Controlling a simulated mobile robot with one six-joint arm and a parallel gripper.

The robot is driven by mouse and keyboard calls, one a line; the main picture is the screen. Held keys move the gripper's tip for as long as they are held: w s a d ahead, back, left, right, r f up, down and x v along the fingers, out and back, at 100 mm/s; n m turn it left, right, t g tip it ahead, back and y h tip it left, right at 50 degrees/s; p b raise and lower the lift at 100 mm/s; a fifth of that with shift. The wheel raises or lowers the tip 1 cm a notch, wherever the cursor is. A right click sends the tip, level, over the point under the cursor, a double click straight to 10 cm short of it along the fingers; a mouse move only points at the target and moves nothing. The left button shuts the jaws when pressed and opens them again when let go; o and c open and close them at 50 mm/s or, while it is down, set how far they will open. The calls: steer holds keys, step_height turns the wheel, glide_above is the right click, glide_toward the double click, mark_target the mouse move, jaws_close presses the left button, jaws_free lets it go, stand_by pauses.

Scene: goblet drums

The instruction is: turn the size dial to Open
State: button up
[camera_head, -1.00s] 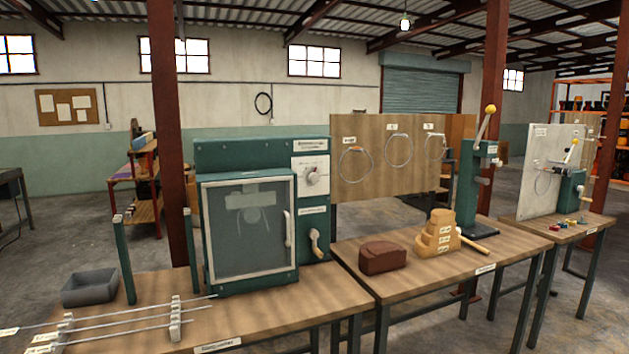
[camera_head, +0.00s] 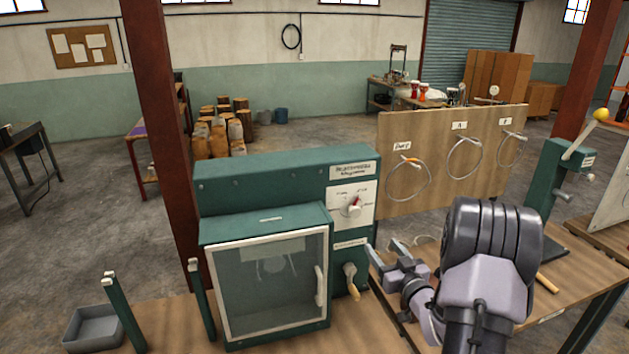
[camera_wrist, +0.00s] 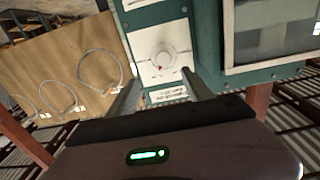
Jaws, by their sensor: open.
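The size dial (camera_head: 353,206) is a round pale knob with a red mark, on a white label plate on the right part of the green machine (camera_head: 262,169). In the wrist view the dial (camera_wrist: 163,60) shows on its plate, ahead of and between my two fingers. The small lettering around it is too blurred to read. My gripper (camera_head: 387,258) is open and empty, below and to the right of the dial in the head view, apart from it. In the wrist view my gripper (camera_wrist: 160,95) points toward the plate.
A crank handle (camera_head: 350,280) sticks out below the dial. The machine's glass door (camera_head: 268,283) is shut, with a pale handle. A wooden board (camera_head: 392,137) with hanging rings stands to the right. A grey bin (camera_head: 92,328) sits at the left.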

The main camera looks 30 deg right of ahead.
mark_target(356, 215)
steer(key=x, duration=1.5)
steer(key=shift+w+a+r, duration=0.3)
steer(key=shift+w+r, duration=0.05)
steer(key=shift+w, duration=0.05)
jaws_close()
steer(key=shift+f, duration=0.1)
steer(key=shift+n+b, duration=0.3)
